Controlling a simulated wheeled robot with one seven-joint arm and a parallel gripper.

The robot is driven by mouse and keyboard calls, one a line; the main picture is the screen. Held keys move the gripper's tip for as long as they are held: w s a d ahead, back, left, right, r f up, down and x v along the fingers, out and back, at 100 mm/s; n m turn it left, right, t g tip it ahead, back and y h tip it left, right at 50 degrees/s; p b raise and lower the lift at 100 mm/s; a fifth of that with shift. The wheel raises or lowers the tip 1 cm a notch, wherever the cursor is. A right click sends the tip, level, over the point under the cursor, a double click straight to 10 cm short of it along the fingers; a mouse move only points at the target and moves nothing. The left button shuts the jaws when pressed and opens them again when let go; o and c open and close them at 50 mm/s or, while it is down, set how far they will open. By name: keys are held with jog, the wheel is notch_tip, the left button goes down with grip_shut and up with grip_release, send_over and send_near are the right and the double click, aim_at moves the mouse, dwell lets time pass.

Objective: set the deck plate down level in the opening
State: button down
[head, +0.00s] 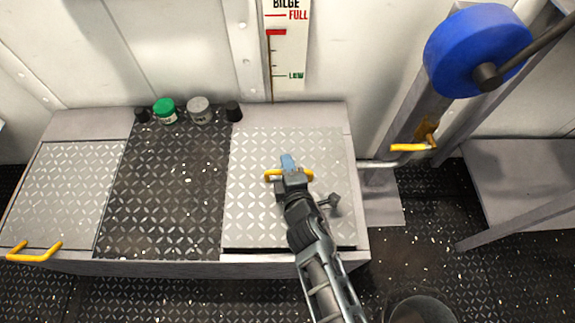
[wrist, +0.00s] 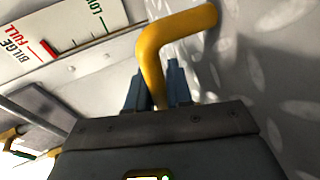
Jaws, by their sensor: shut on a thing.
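The deck plate (head: 252,215) is a light grey diamond-tread square over the right end of the bench. It looks about level there. Its yellow handle (head: 270,176) stands near its middle. My gripper (head: 289,168) is shut on this handle from above. In the wrist view the blue fingers (wrist: 157,85) sit on either side of the yellow handle (wrist: 172,38), with the plate surface (wrist: 265,60) beside it. The opening is not visible; the plate and my arm cover that area. I cannot tell whether the plate rests or is slightly raised.
A dark tread section (head: 165,195) lies left of the plate. Farther left is another light plate (head: 62,195) with a yellow handle (head: 35,252). Green-lidded (head: 165,110) and grey (head: 200,110) jars stand at the back. A blue wheel (head: 470,50) and yellow lever (head: 410,147) are at right.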

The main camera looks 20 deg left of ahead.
jog(key=shift+f+b, duration=1.05)
jog(key=shift+f, duration=0.15)
jog(key=shift+f+b, duration=0.9)
jog(key=shift+b, duration=0.05)
dwell(0.9)
jog(key=c, duration=1)
grip_release()
jog(key=shift+c, duration=0.2)
jog(key=shift+o, duration=0.5)
jog(key=shift+f, duration=0.25)
jog(key=p+v, duration=0.2)
jog(key=v, duration=0.1)
jog(key=p+v, duration=0.2)
jog(key=v, duration=0.2)
jog(key=shift+r, duration=0.3)
jog(key=shift+s+d, duration=0.2)
jog(key=shift+s, duration=0.1)
jog(key=shift+d, duration=0.1)
